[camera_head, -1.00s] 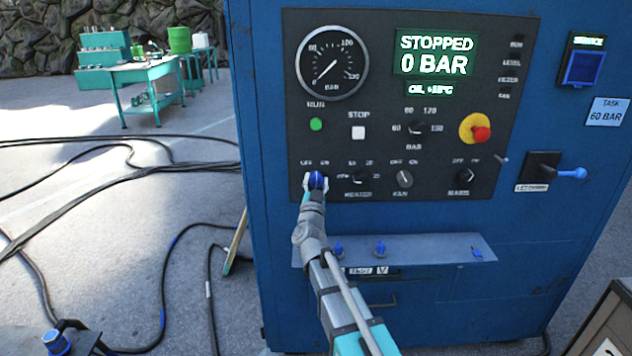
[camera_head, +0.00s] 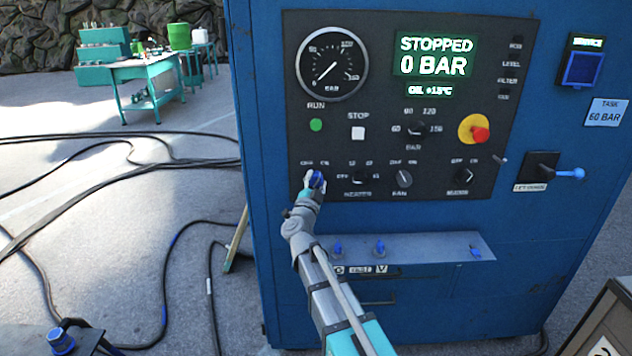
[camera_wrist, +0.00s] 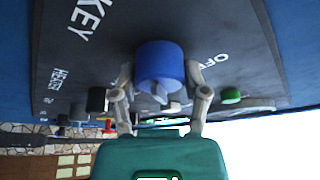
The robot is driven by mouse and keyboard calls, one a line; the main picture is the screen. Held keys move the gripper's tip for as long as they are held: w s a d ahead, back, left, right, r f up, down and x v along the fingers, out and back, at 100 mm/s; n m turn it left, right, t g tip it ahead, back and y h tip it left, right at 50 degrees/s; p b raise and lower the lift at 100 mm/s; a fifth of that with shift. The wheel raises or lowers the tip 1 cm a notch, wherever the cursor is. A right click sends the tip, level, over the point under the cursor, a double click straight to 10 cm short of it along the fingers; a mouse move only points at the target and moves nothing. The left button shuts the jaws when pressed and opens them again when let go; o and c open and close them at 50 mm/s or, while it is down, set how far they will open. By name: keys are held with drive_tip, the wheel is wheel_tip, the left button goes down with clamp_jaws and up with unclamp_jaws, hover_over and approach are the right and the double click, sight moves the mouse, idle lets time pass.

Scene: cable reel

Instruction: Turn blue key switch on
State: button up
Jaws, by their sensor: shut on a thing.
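The blue key switch (camera_head: 317,179) is at the lower left of the black control panel (camera_head: 365,135), under OFF and ON labels. In the wrist view it is a blue cylinder (camera_wrist: 160,66) with a small grey tab at its front. My gripper (camera_head: 311,184) is shut on the blue key switch. In the wrist view, the fingers of my gripper (camera_wrist: 160,84) sit on either side of the knob, which hides part of their tips. The panel display (camera_head: 435,54) reads STOPPED, 0 BAR.
The green RUN button (camera_head: 316,125), white STOP button (camera_head: 358,133) and heater knob (camera_head: 361,177) are close to my gripper. A red emergency button (camera_head: 481,134) is farther right. A shelf (camera_head: 430,248) with blue-topped items juts out below. Black cables lie on the floor at left.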

drive_tip(key=o, duration=1.1)
drive_tip(key=shift+o, duration=0.2)
drive_tip(key=shift+n, duration=0.4)
